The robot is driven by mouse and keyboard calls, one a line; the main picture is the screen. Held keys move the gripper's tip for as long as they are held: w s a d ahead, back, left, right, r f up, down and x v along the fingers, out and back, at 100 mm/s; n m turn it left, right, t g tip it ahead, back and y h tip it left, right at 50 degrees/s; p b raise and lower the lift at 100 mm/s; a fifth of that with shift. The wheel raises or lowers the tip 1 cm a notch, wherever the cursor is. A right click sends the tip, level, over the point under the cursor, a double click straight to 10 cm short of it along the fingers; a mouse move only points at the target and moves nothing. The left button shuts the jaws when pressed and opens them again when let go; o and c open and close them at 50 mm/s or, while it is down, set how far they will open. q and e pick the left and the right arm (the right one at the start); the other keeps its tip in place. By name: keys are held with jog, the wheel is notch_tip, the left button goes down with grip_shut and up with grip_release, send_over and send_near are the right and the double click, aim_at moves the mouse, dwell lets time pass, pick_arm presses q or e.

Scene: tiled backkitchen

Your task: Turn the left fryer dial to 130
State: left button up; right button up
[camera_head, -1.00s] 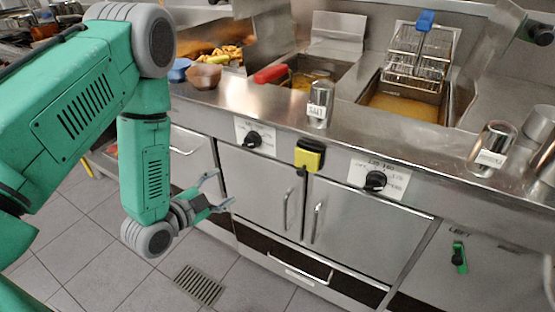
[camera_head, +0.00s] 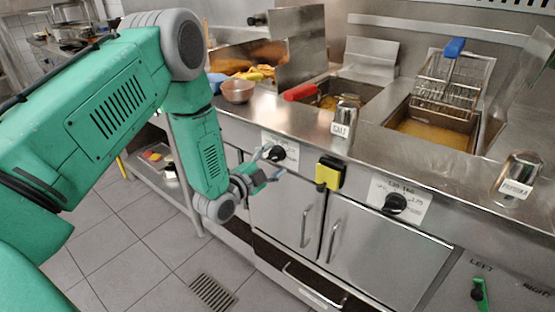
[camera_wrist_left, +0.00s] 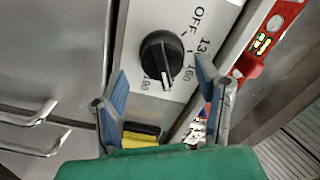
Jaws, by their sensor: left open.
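The left fryer dial (camera_head: 279,152) is a black knob on a white label plate on the fryer front. In the left wrist view the dial (camera_wrist_left: 162,58) shows close up, with OFF, 130, 160 and 180 printed around it. A white mark shows on the knob's lower edge, on the side of 160 and 180, away from OFF. My left gripper (camera_head: 273,166) is open and empty, just in front of and below the dial. In the left wrist view its blue-tipped fingers (camera_wrist_left: 160,77) stand apart, below the knob; contact is not visible. My right gripper is out of view.
A yellow and black box (camera_head: 330,173) sits right of the left dial. The right dial (camera_head: 395,203) is farther right. Steel cabinet doors (camera_head: 285,205) with handles lie below.

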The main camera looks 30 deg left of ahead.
aim_at(269, 156)
pick_arm(q)
jog(key=shift+w+a+f, duration=0.1)
jog(key=shift+w+a, duration=0.1)
jog(key=shift+w, duration=0.25)
jog(key=shift+w+a+f, duration=0.1)
jog(key=shift+w+a, duration=0.15)
jog(key=shift+a, duration=0.15)
jog(key=shift+a+f, duration=0.25)
jog(key=shift+a, duration=0.4)
jog(key=shift+d+r, duration=0.2)
jog(key=shift+d, duration=0.35)
jog(key=c, duration=0.9)
jog(key=shift+d+r, duration=0.1)
jog(key=shift+d, duration=0.25)
jog(key=shift+c, duration=1.2)
jog(key=shift+a, duration=0.3)
